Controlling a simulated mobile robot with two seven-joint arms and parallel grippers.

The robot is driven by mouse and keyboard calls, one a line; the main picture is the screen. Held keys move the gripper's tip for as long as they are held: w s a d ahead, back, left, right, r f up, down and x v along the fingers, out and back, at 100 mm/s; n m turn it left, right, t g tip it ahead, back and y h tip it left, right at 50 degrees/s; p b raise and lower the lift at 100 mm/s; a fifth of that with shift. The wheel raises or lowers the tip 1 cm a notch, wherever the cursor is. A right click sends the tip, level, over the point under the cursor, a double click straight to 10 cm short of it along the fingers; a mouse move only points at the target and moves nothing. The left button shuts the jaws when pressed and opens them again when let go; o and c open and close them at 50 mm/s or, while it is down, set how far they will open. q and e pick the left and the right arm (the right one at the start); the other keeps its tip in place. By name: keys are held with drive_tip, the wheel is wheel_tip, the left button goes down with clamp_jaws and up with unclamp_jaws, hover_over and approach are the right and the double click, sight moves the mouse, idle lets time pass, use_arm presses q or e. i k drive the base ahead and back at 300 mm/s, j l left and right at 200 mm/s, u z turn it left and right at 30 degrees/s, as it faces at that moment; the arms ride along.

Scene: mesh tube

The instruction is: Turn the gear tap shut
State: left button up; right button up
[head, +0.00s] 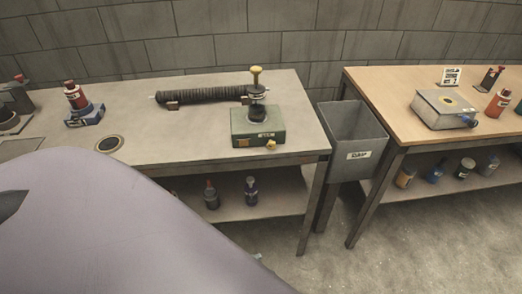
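A green box device (257,127) stands on the grey left table, near its right end. Neither of my grippers is in view.
My own body hides the lower left.

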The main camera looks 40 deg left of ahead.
sight(271, 145)
drive_tip(key=i+u, duration=0.1)
drive_tip(key=u, duration=1.05)
drive_tip(key=l+u, duration=0.25)
drive_tip(key=u, duration=0.2)
drive_tip(key=i+l+u, duration=0.1)
drive_tip(key=l+u, duration=0.2)
drive_tip(key=u, duration=0.15)
drive_tip(key=l+u, duration=0.45)
drive_tip(key=l, duration=0.25)
drive_tip(key=k+l, duration=0.1)
drive_tip(key=l, duration=0.4)
drive_tip(key=l+u, duration=0.15)
drive_tip(key=l, duration=0.3)
drive_tip(key=k+l, duration=0.15)
drive_tip(key=l, duration=0.35)
drive_tip(key=u, duration=0.05)
